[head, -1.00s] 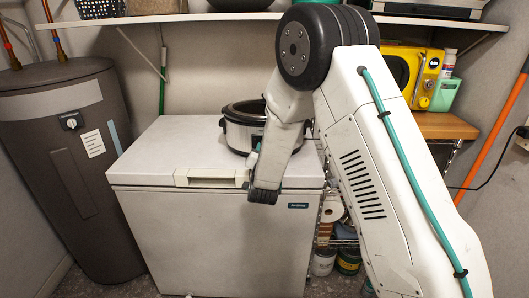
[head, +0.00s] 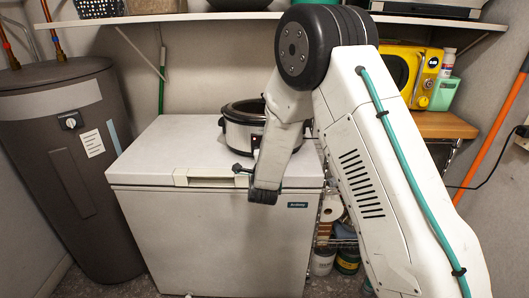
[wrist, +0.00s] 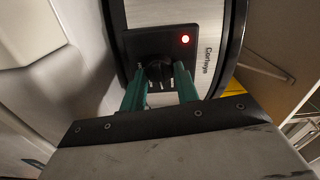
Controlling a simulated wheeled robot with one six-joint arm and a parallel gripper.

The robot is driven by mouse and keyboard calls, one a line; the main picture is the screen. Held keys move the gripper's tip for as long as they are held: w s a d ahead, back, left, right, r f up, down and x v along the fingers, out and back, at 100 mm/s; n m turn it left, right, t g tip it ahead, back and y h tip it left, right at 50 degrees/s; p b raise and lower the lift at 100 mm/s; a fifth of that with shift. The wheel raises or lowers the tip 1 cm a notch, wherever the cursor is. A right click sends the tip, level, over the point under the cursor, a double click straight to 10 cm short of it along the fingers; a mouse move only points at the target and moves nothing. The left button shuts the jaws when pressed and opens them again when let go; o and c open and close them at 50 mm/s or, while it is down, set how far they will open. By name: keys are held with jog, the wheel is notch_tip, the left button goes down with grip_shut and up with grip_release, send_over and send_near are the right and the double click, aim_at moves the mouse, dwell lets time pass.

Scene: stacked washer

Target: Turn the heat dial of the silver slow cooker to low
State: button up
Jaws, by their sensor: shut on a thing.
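The silver slow cooker (head: 238,136) with a black rim stands on the white chest freezer, partly hidden behind my arm in the head view. In the wrist view its black control panel (wrist: 133,50) carries a lit red lamp (wrist: 185,39) and a dark heat dial (wrist: 159,72). My gripper (wrist: 160,76) has its two green fingers on either side of the dial, shut on it. Small pale marks show below the dial, but I cannot read them or tell which setting it points to. In the head view my arm hides the panel and dial.
The freezer top (head: 165,145) is clear left of the cooker. A shelf (head: 240,17) runs above along the back wall. A yellow microwave (head: 425,72) stands on a wooden surface at the right. A grey water heater (head: 60,170) stands at the left.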

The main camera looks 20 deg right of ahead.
jog(key=m, duration=0.3)
jog(key=shift+f+m, duration=0.1)
jog(key=shift+m, duration=0.2)
jog(key=shift+f+m, duration=0.1)
jog(key=shift+m, duration=1.8)
jog(key=o, duration=1)
jog(key=shift+c, duration=0.2)
jog(key=v, duration=0.8)
jog(key=shift+w, duration=0.1)
